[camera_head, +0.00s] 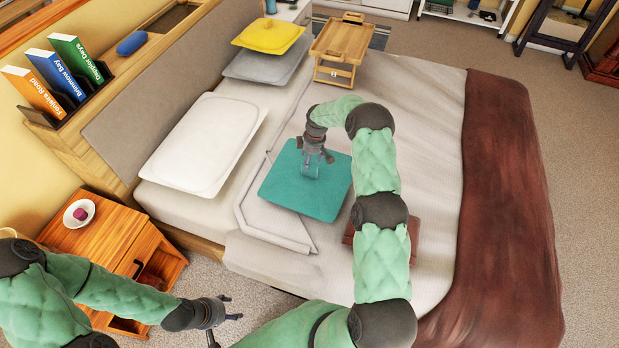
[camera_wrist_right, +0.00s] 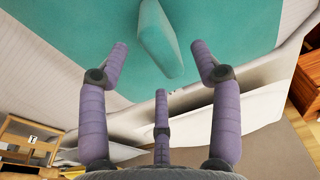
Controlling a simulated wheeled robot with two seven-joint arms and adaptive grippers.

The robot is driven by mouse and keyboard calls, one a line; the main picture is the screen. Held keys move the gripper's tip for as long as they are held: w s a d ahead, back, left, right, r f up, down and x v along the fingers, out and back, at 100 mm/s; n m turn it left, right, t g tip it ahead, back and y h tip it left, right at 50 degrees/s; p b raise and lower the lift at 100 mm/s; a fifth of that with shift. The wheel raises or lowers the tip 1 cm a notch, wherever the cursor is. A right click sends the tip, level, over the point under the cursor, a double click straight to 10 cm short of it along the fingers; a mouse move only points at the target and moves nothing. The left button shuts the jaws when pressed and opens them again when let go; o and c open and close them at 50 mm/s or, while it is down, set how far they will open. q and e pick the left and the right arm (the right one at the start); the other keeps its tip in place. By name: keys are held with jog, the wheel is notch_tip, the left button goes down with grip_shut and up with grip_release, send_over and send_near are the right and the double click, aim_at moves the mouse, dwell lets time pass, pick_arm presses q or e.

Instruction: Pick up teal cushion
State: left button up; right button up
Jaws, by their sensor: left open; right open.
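The teal cushion (camera_head: 290,192) lies flat on the bed in the head view, near the middle of the mattress. A raised teal tab (camera_head: 311,171) stands up from its top. My right gripper (camera_head: 317,157) is open just above the cushion, at the tab. In the right wrist view the cushion (camera_wrist_right: 225,30) fills the top, and the tab (camera_wrist_right: 160,42) lies ahead of and between the spread fingers (camera_wrist_right: 160,75). I cannot tell whether the fingers touch it. My left gripper (camera_head: 226,312) is open and empty, low beside the bed.
A white cushion (camera_head: 205,143) lies left of the teal one. A yellow cushion (camera_head: 268,36) rests on a grey one (camera_head: 262,65) farther back. A wooden tray table (camera_head: 345,42) stands on the bed. A wooden nightstand (camera_head: 105,232) with a bowl (camera_head: 79,213) is at left.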

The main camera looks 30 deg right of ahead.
aim_at(310, 174)
jog(key=shift+w+f, duration=0.1)
jog(key=shift+f, duration=1.45)
grip_shut()
jog(key=shift+r, duration=0.1)
